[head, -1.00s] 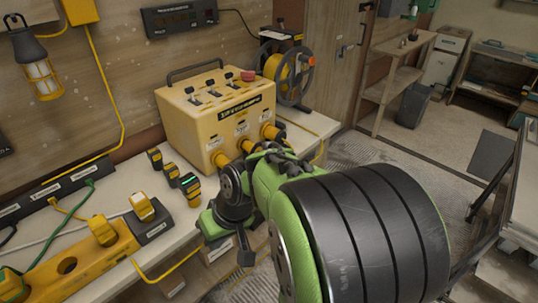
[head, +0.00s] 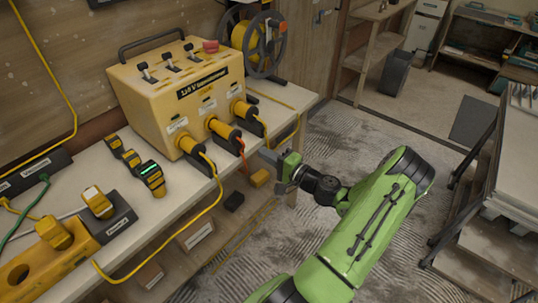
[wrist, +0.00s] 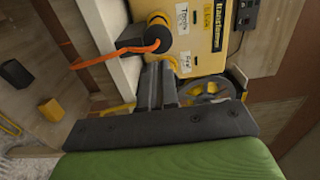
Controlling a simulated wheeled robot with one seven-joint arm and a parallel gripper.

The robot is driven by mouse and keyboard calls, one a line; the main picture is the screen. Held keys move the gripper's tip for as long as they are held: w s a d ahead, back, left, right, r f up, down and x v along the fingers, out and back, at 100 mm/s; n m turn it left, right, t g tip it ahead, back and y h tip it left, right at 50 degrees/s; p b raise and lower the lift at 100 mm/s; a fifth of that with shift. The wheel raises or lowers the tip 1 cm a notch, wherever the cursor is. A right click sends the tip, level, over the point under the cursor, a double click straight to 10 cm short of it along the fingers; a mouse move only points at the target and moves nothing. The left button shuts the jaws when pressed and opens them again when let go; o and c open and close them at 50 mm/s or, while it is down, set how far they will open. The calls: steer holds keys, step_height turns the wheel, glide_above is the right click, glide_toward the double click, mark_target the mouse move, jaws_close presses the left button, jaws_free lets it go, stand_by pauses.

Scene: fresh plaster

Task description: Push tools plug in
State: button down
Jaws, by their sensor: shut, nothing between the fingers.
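The yellow transformer box (head: 180,85) stands on the bench with three plugs along its front. The middle plug (head: 224,130) has an orange cable. In the wrist view the orange-cabled plug (wrist: 158,24) sits beside a label that reads "Tools". How deep it sits I cannot tell. The plug to its right (head: 246,112) has a yellow cable, and so does the left plug (head: 190,146). My gripper (head: 265,154) is shut and empty, in front of and below the right plug. In the wrist view its fingers (wrist: 158,70) point toward the box and partly hide the right plug.
Yellow cables hang over the bench's front edge. A yellow outlet block (head: 50,260) is at the lower left. A cable reel (head: 258,45) stands behind. The floor at right is open before some steps (head: 470,245).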

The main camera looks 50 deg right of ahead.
mark_target(236, 136)
steer(key=w, duration=0.9)
steer(key=shift+w+a, duration=0.15)
steer(key=shift+w, duration=0.1)
steer(key=w, duration=0.4)
steer(key=shift+w+a, duration=0.1)
steer(key=shift+w, duration=0.05)
steer(key=shift+r, duration=0.1)
